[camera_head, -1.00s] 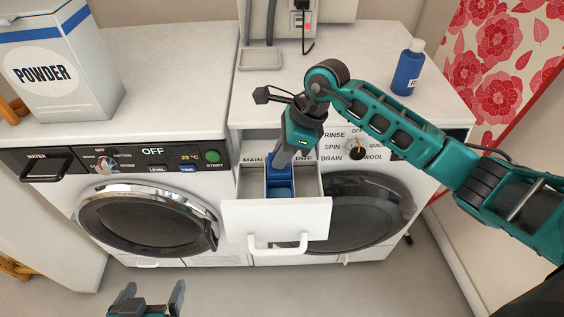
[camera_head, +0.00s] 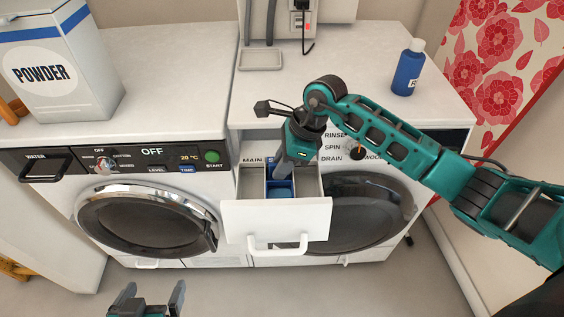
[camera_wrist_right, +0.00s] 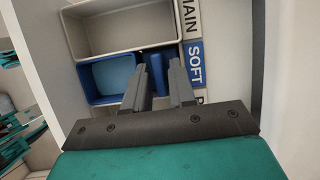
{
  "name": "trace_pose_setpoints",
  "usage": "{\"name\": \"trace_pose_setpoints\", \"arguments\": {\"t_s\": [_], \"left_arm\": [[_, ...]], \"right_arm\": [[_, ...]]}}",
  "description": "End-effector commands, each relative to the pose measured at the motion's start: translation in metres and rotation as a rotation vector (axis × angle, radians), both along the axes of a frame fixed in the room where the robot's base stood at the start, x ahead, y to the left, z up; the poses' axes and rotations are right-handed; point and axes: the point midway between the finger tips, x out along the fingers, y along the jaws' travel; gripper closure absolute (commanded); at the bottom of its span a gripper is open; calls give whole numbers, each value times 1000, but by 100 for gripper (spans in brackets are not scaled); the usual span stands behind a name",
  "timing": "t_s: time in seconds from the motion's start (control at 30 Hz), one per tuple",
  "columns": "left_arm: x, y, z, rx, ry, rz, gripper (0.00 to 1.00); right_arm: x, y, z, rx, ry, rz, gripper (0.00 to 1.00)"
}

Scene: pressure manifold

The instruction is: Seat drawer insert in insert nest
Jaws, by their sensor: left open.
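The white drawer (camera_head: 252,215) stands pulled out from the machine on the right. The blue drawer insert (camera_head: 282,190) sits in its middle compartment, the insert nest, beside a pale divider. In the right wrist view the insert (camera_wrist_right: 113,75) is a blue tray with a lighter blue floor, in the compartment beside the SOFT label. My right gripper (camera_head: 278,174) points down into the drawer, its fingers on either side of a narrow blue part of the insert. The fingers hide part of it, so full seating cannot be judged. My left gripper (camera_head: 149,294) is open and empty, low in front of the left machine.
The left washer (camera_head: 150,215) stands beside the drawer. A powder box (camera_head: 62,70) is on its top. A blue bottle (camera_head: 408,70) and a shallow grey tray (camera_head: 261,60) stand on the right machine's top. The drawer handle (camera_head: 290,243) sticks out at the front.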

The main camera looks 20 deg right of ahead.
Motion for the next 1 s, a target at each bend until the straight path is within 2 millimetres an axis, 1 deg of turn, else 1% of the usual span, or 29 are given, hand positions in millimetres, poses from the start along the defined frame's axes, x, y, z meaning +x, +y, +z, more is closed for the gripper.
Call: {"name": "trace_pose_setpoints", "arguments": {"t_s": [0.17, 0.4, 0.5, 0.6, 0.73, 1.0], "left_arm": [[0, 1, 3, 3, -4, 0, 5], [0, 3, 4, 6, -4, 3, 5], [0, 3, 4, 6, -7, 4, 5], [0, 4, 4, 6, -7, 4, 5], [-1, 4, 3, 9, -4, 5, 5], [-2, 5, 2, 9, 0, 6, 5]], "right_arm": [[-2, -11, 27, -3, -6, 0, 75], [-7, -30, 76, -2, -4, 0, 75], [-9, -36, 91, -2, -3, 1, 75], [-11, -41, 103, -1, -1, 1, 75], [-12, -44, 111, 0, 0, 1, 75], [-13, -44, 112, 0, 1, 1, 75]]}}
